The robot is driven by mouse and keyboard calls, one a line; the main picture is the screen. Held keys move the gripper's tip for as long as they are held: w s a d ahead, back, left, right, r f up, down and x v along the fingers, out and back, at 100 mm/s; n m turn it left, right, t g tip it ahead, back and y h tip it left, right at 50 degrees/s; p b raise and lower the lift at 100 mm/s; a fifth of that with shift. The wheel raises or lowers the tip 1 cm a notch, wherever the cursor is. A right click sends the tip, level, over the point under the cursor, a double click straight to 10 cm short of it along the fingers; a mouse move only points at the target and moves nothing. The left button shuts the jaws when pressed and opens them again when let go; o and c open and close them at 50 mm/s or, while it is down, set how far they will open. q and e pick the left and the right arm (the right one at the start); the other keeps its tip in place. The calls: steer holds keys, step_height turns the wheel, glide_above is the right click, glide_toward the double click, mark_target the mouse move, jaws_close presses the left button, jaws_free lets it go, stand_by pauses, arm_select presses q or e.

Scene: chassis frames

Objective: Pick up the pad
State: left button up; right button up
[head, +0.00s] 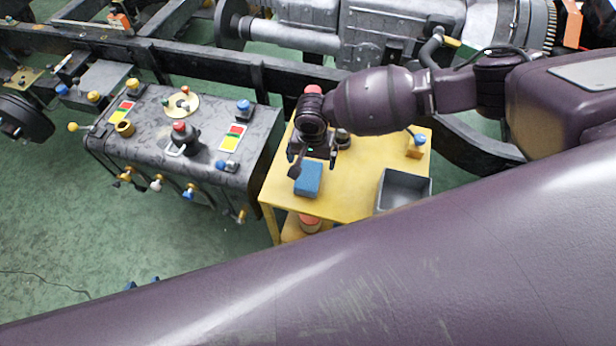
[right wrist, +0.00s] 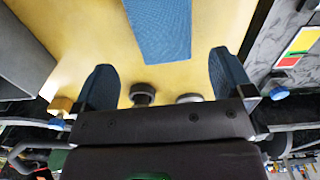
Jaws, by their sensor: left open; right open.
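The blue pad (head: 308,179) lies on the yellow table (head: 350,195), near its left edge in the head view. In the right wrist view the pad (right wrist: 160,28) shows at the top middle, partly cut off by the picture's edge. My right gripper (head: 313,163) is over the table by the pad's far end. Its two fingers are spread, with nothing between them; in the right wrist view the open gap (right wrist: 164,78) lines up with the pad, which is beyond the fingertips. My left gripper is not in view.
A grey bin (head: 380,190) stands at the table's right front. A yellow block with a blue knob (head: 416,146) and small dark round parts (right wrist: 142,94) are also on the table. A dark control console (head: 150,130) stands left. A chassis rail (head: 200,57) runs behind.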

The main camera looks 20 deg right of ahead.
mark_target(310, 169)
steer(key=shift+f, duration=0.45)
steer(key=f, duration=0.2)
steer(key=f+b, duration=0.1)
steer(key=shift+a+f, duration=0.25)
steer(key=shift+a, duration=0.05)
steer(key=shift+w+f, duration=0.1)
steer(key=shift+f, duration=0.45)
steer(key=shift+c, duration=0.2)
steer(key=c, duration=1)
